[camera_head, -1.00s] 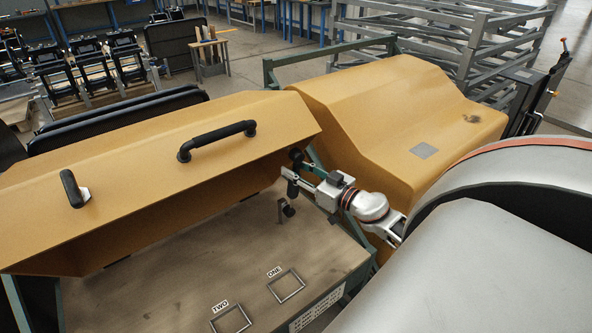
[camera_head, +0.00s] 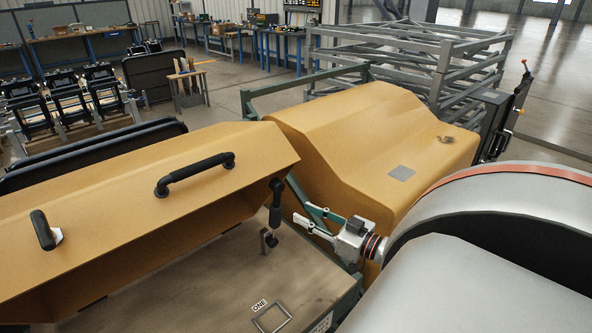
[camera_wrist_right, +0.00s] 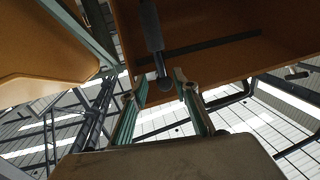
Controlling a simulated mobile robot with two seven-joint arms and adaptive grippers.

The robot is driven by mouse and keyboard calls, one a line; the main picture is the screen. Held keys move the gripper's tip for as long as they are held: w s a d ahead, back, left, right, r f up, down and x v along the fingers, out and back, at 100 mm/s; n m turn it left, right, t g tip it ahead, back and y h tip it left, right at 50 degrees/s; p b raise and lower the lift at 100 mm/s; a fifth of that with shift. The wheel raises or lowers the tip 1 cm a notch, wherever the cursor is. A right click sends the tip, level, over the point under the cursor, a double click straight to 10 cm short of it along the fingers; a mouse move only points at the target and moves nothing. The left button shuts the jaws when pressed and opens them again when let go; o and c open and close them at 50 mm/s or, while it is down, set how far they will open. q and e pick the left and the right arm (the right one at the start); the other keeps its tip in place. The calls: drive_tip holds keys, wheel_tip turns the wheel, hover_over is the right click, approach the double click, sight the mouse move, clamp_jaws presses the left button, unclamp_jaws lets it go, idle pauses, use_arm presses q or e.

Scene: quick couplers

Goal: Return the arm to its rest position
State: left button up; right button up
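My right gripper (camera_head: 303,214) is in the middle of the head view, at the right end of the wooden worktop. Its two fingers are apart with nothing between them. A dark upright lever handle (camera_head: 276,203) stands just left of the fingertips, and a gap shows between them. In the right wrist view the open fingers (camera_wrist_right: 160,88) point towards the dark lever (camera_wrist_right: 152,30), whose round end appears between the tips in the picture. My left gripper is in neither view.
The yellow hood with black handles (camera_head: 195,174) hangs open above the worktop (camera_head: 200,290). A square frame marked ONE (camera_head: 271,318) lies at the front. A larger yellow housing (camera_head: 375,140) stands close behind my right arm. Grey metal racks (camera_head: 410,60) are further back.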

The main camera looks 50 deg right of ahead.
drive_tip(key=shift+s, duration=0.4)
